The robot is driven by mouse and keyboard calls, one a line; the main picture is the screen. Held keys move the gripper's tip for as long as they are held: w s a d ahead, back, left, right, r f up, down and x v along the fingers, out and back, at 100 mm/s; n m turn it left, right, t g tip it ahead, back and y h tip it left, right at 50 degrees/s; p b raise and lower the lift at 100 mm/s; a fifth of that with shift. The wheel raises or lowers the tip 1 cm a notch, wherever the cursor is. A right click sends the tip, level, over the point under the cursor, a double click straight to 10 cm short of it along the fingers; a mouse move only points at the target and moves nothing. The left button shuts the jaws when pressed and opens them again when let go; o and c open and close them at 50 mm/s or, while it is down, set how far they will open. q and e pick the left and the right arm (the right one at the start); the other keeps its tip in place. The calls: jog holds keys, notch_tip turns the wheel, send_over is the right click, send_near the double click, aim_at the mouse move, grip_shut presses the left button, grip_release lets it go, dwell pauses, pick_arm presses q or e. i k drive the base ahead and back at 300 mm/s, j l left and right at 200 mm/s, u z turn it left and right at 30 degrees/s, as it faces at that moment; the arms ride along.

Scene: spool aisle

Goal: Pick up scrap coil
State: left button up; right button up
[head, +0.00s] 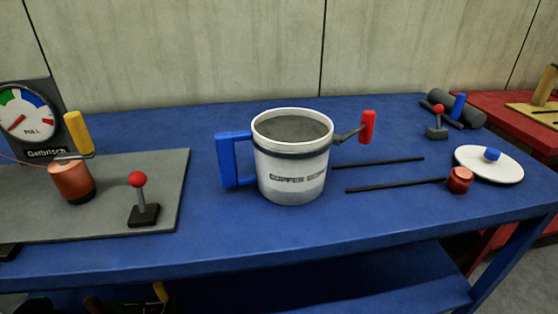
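A small copper-red coil (460,180), which looks like the scrap coil, sits on the blue bench (375,225) toward its right side. It is beside the right end of a dark rod or rail (395,186) and just left of a white round lid (489,167) with a blue knob. A white bucket (291,170) lettered "COPPER SCR…" stands upright at the bench's middle. It is open at the top and has a blue side handle and a red-tipped crank. Neither of my grippers is in view.
A larger copper spool (72,182), a red-knobbed lever (143,195) and a pull gauge (36,115) stand on a grey plate (165,170) at left. Dark rollers (455,108) and another lever (437,123) are at back right. The front bench strip is clear.

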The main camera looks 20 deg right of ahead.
aim_at(459, 180)
jog(key=z, duration=1.85)
